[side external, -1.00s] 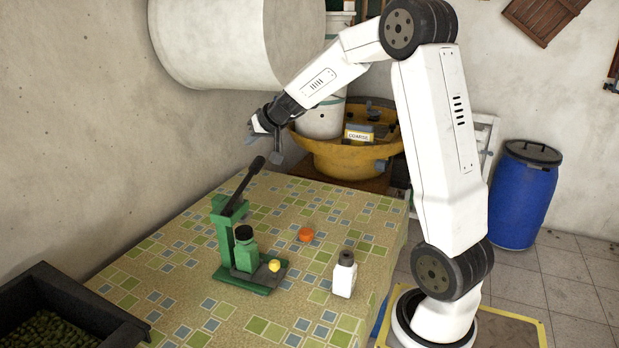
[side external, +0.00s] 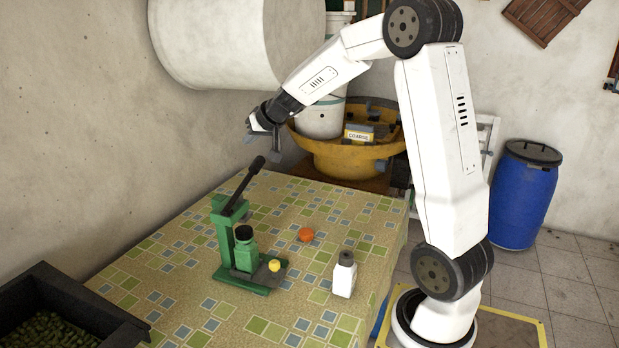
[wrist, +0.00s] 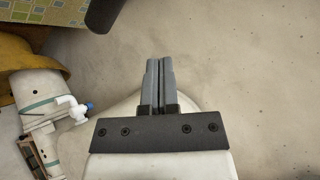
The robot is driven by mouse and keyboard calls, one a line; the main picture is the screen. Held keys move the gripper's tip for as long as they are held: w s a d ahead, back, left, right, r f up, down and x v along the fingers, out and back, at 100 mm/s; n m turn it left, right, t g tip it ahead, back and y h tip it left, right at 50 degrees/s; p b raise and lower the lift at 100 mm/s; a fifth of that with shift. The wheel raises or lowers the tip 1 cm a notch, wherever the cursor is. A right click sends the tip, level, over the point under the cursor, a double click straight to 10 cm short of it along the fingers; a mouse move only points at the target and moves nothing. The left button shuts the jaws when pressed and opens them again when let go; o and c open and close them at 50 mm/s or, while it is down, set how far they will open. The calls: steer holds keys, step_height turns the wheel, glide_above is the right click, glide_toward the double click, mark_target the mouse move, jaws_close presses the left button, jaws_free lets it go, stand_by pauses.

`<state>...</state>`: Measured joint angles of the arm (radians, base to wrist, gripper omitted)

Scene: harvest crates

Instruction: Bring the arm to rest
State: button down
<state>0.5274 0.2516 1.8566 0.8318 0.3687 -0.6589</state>
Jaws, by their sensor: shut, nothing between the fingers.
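My gripper (side external: 262,150) is raised above the far left edge of the tiled table, near the wall, at the end of my bent arm. In the wrist view its two grey fingers (wrist: 159,82) lie side by side, shut, with nothing between them. Below it on the table stands a green lever press (side external: 225,240) with a dark handle (side external: 245,185) slanting up toward the gripper. The handle's dark end also shows at the top of the wrist view (wrist: 102,14).
A black crate (side external: 120,315) is front left. A yellow basin (side external: 350,160) and blue barrel (side external: 522,195) stand behind.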

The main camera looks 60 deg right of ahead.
steer(key=s+a+f+n+g+y, duration=0.1)
steer(key=s+a+f+n+g, duration=0.1)
steer(key=s+a+f, duration=0.45)
steer(key=s+a+f+n+g+y, duration=0.1)
steer(key=s+a+f+g, duration=0.15)
steer(key=a, duration=0.65)
steer(key=s+a+f+n+g, duration=0.2)
steer(key=s+a+f, duration=0.4)
steer(key=s, duration=0.5)
steer(key=shift+s+a+f+n+h, duration=0.2)
steer(key=shift+s+a+n+h, duration=0.1)
steer(key=shift+a+n, duration=0.4)
